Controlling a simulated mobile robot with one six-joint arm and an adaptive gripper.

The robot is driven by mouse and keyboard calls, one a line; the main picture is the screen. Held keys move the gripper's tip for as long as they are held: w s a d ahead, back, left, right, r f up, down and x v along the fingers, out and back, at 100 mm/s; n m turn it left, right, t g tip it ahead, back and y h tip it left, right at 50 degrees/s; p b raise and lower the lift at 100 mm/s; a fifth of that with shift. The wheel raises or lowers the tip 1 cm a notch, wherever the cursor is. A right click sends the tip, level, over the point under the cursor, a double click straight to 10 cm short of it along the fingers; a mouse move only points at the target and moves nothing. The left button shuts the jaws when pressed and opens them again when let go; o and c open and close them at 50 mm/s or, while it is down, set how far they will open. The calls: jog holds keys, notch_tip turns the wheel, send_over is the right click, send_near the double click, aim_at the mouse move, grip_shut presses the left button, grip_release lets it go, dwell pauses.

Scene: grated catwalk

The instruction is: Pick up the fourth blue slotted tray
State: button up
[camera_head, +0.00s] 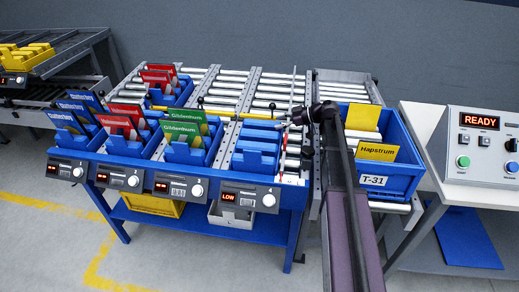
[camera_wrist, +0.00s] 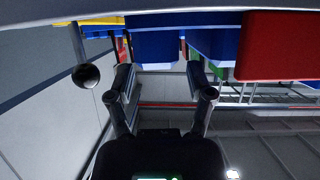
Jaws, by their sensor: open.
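Blue slotted trays sit in lanes on a roller rack. Trays in the other lanes hold blue, red and green cards. My gripper (camera_head: 287,121) is beyond and to the right of the fourth-lane tray in the head view, apart from it. In the wrist view my gripper (camera_wrist: 160,76) is open with nothing between its fingers. Blue surfaces (camera_wrist: 165,42) show past the fingertips; I cannot tell which tray they belong to.
A blue bin (camera_head: 397,167) marked T-31 with yellow Hapstrum cards stands right of the rack. A control box (camera_head: 482,148) showing READY is at far right. A yellow rail (camera_head: 225,114) crosses the lanes. A dark ball-ended lever (camera_wrist: 86,75) is near the left finger.

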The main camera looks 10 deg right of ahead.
aim_at(271, 123)
jog(key=shift+b+x, duration=0.55)
jog(key=shift+x, duration=1.45)
jog(key=shift+s, duration=0.1)
grip_shut()
jog(key=shift+r, duration=0.2)
notch_tip(271, 123, up, 18)
jog(key=p, duration=1.8)
jog(key=shift+f, duration=0.15)
